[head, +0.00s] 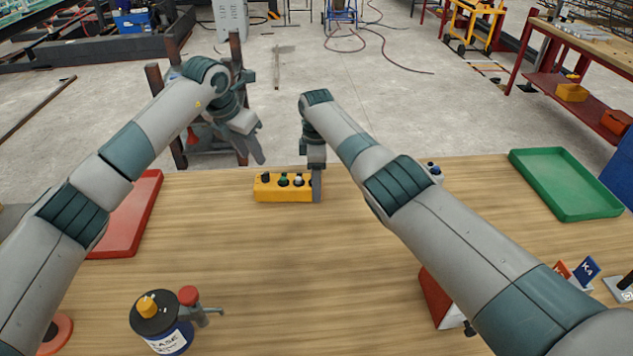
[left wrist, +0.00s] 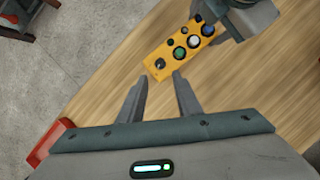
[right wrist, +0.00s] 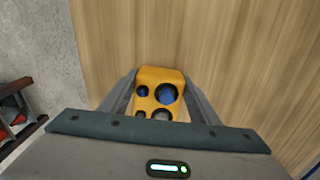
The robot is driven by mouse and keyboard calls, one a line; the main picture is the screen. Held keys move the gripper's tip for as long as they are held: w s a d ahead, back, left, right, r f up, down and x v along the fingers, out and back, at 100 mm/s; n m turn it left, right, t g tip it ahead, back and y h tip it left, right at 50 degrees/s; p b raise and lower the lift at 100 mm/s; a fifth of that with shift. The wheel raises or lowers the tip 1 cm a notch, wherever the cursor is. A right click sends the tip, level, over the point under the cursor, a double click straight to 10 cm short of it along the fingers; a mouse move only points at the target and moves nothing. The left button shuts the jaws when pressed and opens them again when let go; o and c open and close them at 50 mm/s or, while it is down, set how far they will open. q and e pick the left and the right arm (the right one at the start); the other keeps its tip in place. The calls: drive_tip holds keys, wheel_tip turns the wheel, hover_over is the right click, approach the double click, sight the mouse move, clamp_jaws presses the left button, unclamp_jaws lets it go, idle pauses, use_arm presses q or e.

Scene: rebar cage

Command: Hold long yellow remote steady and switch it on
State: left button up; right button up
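The long yellow remote (head: 283,193) lies on the wooden table near its far edge, with a row of dark, green, white and blue round buttons on it. It also shows in the left wrist view (left wrist: 160,62) and the right wrist view (right wrist: 160,76). My right gripper (head: 317,190) is at its right end, with one finger along each side, seemingly against it; the fingers hide part of that end. My left gripper (head: 258,158) is open and empty, above and beyond the remote's left end. In the left wrist view its fingertips (left wrist: 158,79) point at that end, apart from it.
A red tray (head: 130,215) is at the left and a green tray (head: 567,183) at the far right. A dark, labelled canister (head: 168,330) stands at the front left. A red box (head: 437,300) is partly hidden under my right arm. The middle of the table is clear.

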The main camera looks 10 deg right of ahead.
sight(264, 174)
use_arm(q)
drive_tip(key=shift+o, duration=0.9)
drive_tip(key=shift+s+d+r+n+t+y, duration=0.2)
drive_tip(key=shift+s+d+r+n+y, duration=0.15)
drive_tip(key=shift+n, duration=0.7)
drive_tip(key=shift+s+d+r+n+t+y, duration=0.25)
drive_tip(key=shift+s+r+n, duration=0.2)
drive_tip(key=shift+n, duration=0.65)
drive_tip(key=shift+s+d+r+n+t+y, duration=0.15)
drive_tip(key=shift+s+d+r+n+y, duration=0.25)
drive_tip(key=shift+n, duration=0.65)
drive_tip(key=shift+w+f, duration=0.1)
drive_tip(key=x, duration=1.1)
drive_tip(key=shift+w+f, duration=0.2)
drive_tip(key=shift+f, duration=0.15)
clamp_jaws()
